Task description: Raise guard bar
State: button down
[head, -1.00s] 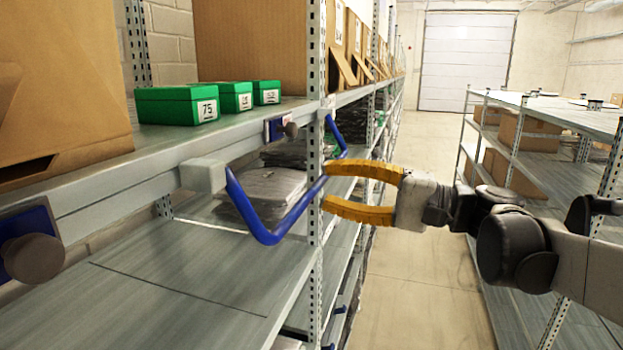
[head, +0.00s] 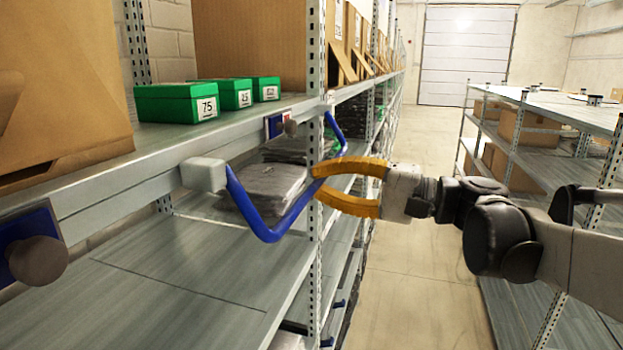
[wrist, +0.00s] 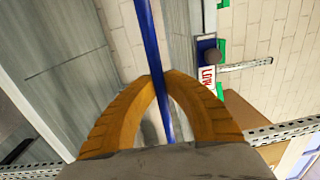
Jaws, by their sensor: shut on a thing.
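The guard bar (head: 262,226) is a blue bent bar hinged from a grey-white bracket (head: 204,174) on the front beam of the shelf. It hangs out from the shelf below the beam, in front of the lower level. My gripper (head: 318,182), with two yellow-orange fingers, reaches it from the right and is shut on the bar's right part. In the wrist view the blue bar (wrist: 151,40) runs between the fingertips (wrist: 158,84), with its lower end passing into the space between the fingers.
Green boxes (head: 175,103) and cardboard boxes (head: 250,45) stand on the shelf above the bar. A dark knob (head: 38,260) sticks out of the beam at left. Wrapped grey packs (head: 268,183) lie behind the bar. The aisle floor (head: 415,290) is clear.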

jog(key=shift+s+d+r+g+h+p, duration=0.55)
jog(key=shift+d+r+g+h+p, duration=0.95)
jog(key=shift+r+h+p, duration=3.55)
jog(key=shift+w+a+r+g+h+p, duration=0.45)
jog(key=shift+a+r+g+h+p, duration=0.2)
jog(key=shift+a+r+h+p, duration=0.7)
jog(key=shift+w+a+r+g+h+p, duration=0.55)
jog(key=shift+a+r+h+p, duration=0.55)
jog(key=shift+h, duration=0.45)
jog(key=shift+w+a+r+g+h+p, duration=0.4)
jog(key=shift+a+r+g+h+p, duration=0.3)
jog(key=shift+a+r+h+p, duration=0.55)
jog(key=shift+r+h, duration=0.15)
jog(key=shift+h, duration=0.25)
jog(key=shift+a, duration=0.1)
